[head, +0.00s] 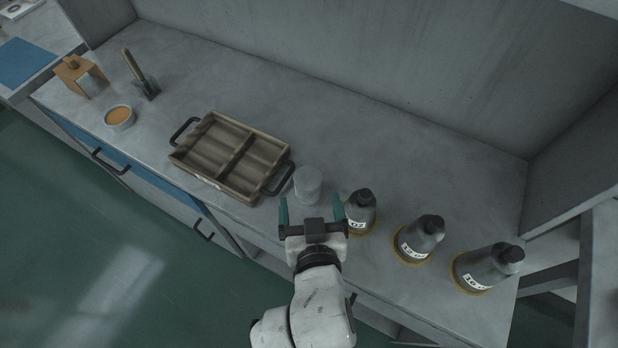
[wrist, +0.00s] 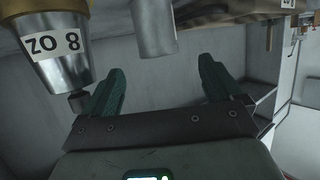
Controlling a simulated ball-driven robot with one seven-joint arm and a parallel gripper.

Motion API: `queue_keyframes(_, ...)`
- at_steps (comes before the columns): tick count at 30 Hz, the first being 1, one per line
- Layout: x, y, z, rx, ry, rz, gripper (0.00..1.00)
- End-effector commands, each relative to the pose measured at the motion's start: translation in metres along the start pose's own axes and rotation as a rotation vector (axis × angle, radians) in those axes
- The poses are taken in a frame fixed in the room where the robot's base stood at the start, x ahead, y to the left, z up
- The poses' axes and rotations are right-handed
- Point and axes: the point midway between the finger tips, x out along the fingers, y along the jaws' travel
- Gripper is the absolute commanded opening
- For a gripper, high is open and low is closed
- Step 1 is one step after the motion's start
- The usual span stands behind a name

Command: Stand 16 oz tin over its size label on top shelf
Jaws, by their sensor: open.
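A plain light grey cylindrical tin (head: 308,184) stands on the worktop just right of the wooden tray; I see no label on it. It also shows in the wrist view (wrist: 153,28), just beyond the fingertips and roughly between them. My gripper (head: 311,205) is open and empty, with its two green fingers (wrist: 158,75) pointing toward this tin. A dark bottle-like vessel marked 16 O (head: 480,272) stands on a yellow base at the far right. No shelf size label can be made out.
Vessels marked 12 OZ (head: 416,243) and OZ (head: 360,208) stand between; the nearer reads 8 OZ in the wrist view (wrist: 58,55), close to a finger. The handled wooden tray (head: 212,185), bowl (head: 119,117) and scraper (head: 145,85) lie left. The back worktop is clear.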

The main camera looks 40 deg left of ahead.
Motion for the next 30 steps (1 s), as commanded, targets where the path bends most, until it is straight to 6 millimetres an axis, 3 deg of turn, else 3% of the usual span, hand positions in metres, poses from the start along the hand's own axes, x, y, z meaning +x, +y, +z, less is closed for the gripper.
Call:
queue_keyframes(3, 0.018, 0.001, -0.001, -0.001, 0.0, 0.001, 0.92)
queue_keyframes(11, 0.037, 0.001, -0.003, -0.001, 0.0, 0.002, 0.92)
queue_keyframes(19, 0.073, 0.002, -0.004, 0.0, -0.002, 0.002, 0.92)
queue_keyframes(30, 0.082, 0.002, -0.004, 0.0, -0.002, 0.002, 0.92)
